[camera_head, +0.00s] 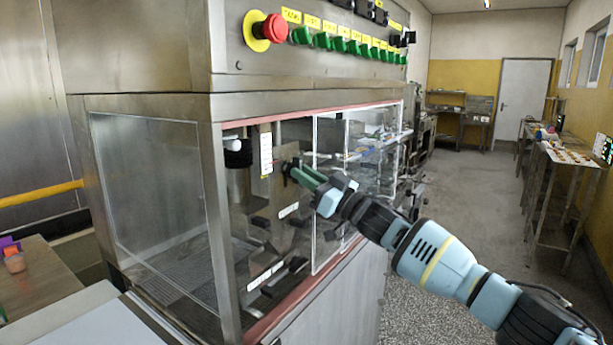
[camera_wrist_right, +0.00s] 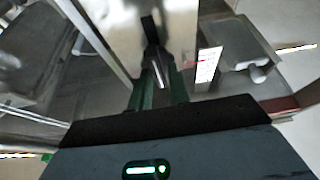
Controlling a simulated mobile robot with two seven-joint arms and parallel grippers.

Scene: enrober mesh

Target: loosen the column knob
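My right gripper (camera_head: 298,171) reaches through the open front of the machine's glazed enclosure, with its green fingers pointing left toward an upright metal column (camera_head: 266,155). A small black knob (camera_head: 287,169) shows right at the fingertips. In the right wrist view the black knob (camera_wrist_right: 151,32) stands out in front of the plate, at the end of the right gripper's fingers (camera_wrist_right: 157,62). The two fingers are apart, with a narrow gap between them. Whether they press on the knob cannot be told. My left gripper is not in view.
Clear panes (camera_head: 329,190) stand close beside the right gripper. A black cylinder with a white top (camera_head: 237,152) is left of the column. Black handles (camera_head: 270,291) lie lower inside. A red emergency button (camera_head: 274,28) and green knobs sit above. The aisle on the right is free.

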